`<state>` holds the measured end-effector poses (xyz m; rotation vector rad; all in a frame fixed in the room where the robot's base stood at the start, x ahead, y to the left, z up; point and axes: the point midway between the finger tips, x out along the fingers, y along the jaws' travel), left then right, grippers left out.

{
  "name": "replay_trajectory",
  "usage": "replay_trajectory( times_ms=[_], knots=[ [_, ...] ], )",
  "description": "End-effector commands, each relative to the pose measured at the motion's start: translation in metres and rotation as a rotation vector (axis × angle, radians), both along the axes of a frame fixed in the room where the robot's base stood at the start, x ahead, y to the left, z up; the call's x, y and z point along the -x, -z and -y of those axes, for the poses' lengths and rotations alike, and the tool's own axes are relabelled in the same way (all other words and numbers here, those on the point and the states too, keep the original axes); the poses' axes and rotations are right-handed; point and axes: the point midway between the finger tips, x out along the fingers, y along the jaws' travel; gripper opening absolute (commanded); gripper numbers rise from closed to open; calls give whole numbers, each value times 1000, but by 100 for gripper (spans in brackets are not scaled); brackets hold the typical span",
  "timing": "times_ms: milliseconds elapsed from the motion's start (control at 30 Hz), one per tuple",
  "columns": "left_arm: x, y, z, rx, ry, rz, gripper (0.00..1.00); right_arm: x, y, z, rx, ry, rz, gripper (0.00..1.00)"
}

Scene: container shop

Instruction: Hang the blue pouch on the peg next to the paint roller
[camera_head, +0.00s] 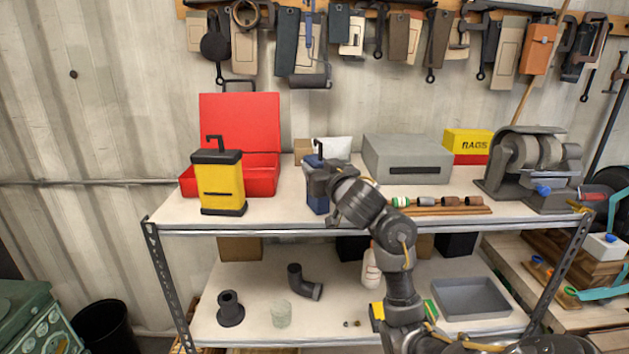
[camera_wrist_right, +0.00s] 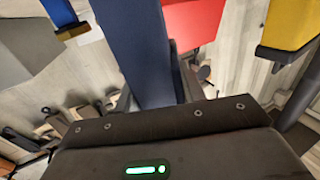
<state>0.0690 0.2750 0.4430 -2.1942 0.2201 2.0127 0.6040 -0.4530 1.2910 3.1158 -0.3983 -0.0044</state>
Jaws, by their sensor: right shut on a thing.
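The blue pouch (camera_head: 318,204) is upright at the upper shelf's front middle, with a dark hook above it. My right gripper (camera_head: 318,180) is shut on it and hides its middle; I cannot tell whether its base touches the shelf. In the right wrist view the blue pouch (camera_wrist_right: 138,45) runs up from between the jaws. The paint roller (camera_head: 310,80) hangs on the wall rail (camera_head: 343,10) above, between dark and tan hanging pouches. The peg beside it is too small to make out. My left gripper is not in view.
A yellow lantern-like case (camera_head: 222,182) and an open red box (camera_head: 262,172) stand left on the shelf (camera_head: 280,213). A grey box (camera_head: 407,158), a rags box (camera_head: 467,142) and a bench grinder (camera_head: 535,165) stand right. Several tools and pouches crowd the rail.

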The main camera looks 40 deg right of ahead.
Motion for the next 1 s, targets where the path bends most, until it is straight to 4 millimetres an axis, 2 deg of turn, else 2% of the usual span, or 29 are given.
replay_trajectory(
  times_ms=[33,233,400,433,600,867,1000],
  knots=[
    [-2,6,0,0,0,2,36,1,4,1,1,2,3,13],
    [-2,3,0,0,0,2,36,1,1,1,1,2,2,13],
    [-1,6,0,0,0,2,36,1,6,1,-1,2,1,13],
    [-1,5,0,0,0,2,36,1,6,1,-1,3,1,42],
    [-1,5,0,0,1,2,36,2,5,2,0,3,1,62],
    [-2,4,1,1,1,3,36,2,4,2,0,3,1,62],
    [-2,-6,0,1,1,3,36,6,-1,1,0,3,0,62]
  ],
)
